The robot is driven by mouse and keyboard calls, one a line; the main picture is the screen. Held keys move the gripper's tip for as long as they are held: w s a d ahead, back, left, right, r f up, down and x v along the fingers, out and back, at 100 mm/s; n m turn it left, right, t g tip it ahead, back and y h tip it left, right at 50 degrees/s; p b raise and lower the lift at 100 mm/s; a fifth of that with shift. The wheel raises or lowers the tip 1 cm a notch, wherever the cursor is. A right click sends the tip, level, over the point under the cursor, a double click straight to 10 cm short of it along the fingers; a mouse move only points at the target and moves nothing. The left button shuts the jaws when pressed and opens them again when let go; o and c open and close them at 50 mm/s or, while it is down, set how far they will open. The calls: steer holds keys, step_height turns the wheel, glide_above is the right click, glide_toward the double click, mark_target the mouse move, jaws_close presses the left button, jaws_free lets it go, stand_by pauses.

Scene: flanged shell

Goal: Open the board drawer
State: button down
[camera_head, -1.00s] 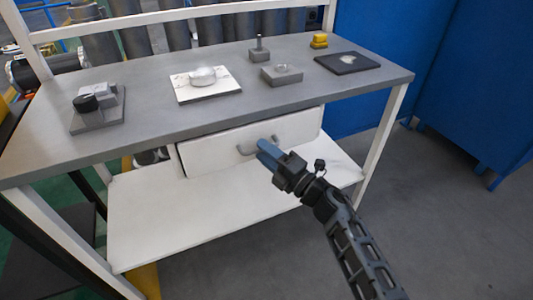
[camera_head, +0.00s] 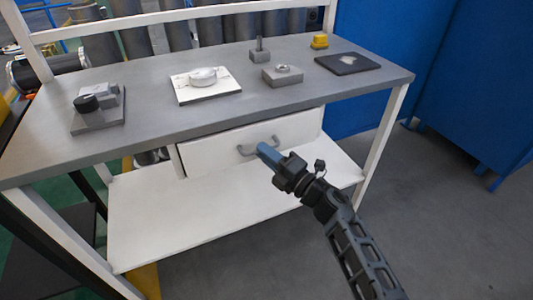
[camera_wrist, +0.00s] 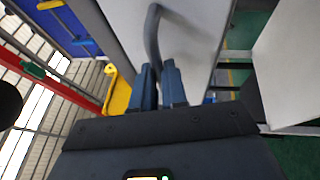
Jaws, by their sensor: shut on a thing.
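The white board drawer (camera_head: 212,149) sits under the grey tabletop and looks closed in the head view. Its grey bar handle (camera_head: 246,151) is on the drawer's front. My gripper (camera_head: 266,151) is at the right part of the handle. In the wrist view the handle (camera_wrist: 153,35) runs down between the two blue fingertips of my gripper (camera_wrist: 158,78), which are shut on it. The drawer's front (camera_wrist: 190,35) fills the upper middle of the wrist view. The inside of the drawer is hidden.
The grey workbench top (camera_head: 150,125) carries a grey fixture (camera_head: 97,108), a white plate with a round part (camera_head: 204,84), grey blocks (camera_head: 282,76), a yellow block (camera_head: 319,41) and a dark mat (camera_head: 347,63). A white lower shelf (camera_head: 200,222) is below. Floor in front is free.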

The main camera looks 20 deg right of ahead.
steer(key=s+p, duration=0.5)
steer(key=s, duration=1.6)
steer(key=shift+s, duration=0.3)
steer(key=c, duration=1.2)
jaws_free()
steer(key=shift+o, duration=0.2)
steer(key=v, duration=0.7)
steer(key=shift+s+b, duration=0.3)
steer(key=shift+s, duration=0.1)
